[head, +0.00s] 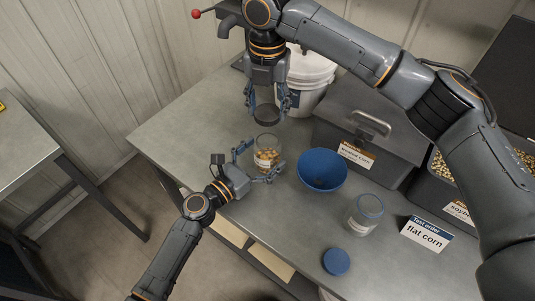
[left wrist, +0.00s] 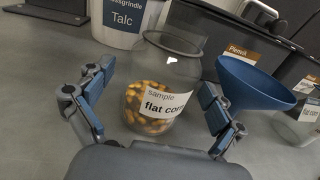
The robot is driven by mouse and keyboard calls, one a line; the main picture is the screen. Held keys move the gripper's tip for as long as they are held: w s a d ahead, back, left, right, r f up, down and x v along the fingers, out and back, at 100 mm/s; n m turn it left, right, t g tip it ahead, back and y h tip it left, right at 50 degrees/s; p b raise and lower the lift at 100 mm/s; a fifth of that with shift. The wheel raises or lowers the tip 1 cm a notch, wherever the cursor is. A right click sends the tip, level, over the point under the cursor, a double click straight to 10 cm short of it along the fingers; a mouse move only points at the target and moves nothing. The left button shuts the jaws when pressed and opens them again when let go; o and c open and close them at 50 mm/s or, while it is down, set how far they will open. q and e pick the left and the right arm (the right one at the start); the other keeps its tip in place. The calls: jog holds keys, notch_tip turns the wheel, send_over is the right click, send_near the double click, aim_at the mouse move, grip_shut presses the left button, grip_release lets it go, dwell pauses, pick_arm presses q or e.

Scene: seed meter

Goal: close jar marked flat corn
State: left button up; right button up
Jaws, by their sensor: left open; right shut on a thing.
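The jar marked "sample flat corn" (head: 266,158) is clear glass with yellow kernels in its lower part; it stands upright on the metal table. It also shows in the left wrist view (left wrist: 158,95), its mouth uncovered. My left gripper (head: 256,163) is open, with its fingers on either side of the jar; it also shows in the left wrist view (left wrist: 155,105), where gaps show beside the glass. My right gripper (head: 268,102) points down above and behind the jar, shut on a dark round lid (head: 267,114). The lid is apart from the jar's mouth.
A blue funnel or bowl (head: 322,168) stands right of the jar. A second clear jar (head: 364,215), a blue lid (head: 336,261) and a "flat corn" sign (head: 426,234) are nearer the front right. A white Talc bucket (head: 309,82) and grey bins (head: 372,148) stand behind.

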pick_arm(q)
jog(key=shift+w+d, duration=0.5)
jog(key=c, duration=1.8)
pick_arm(e)
jog(key=shift+f, duration=2.5)
jog(key=shift+f, duration=0.85)
jog(key=shift+f, duration=0.55)
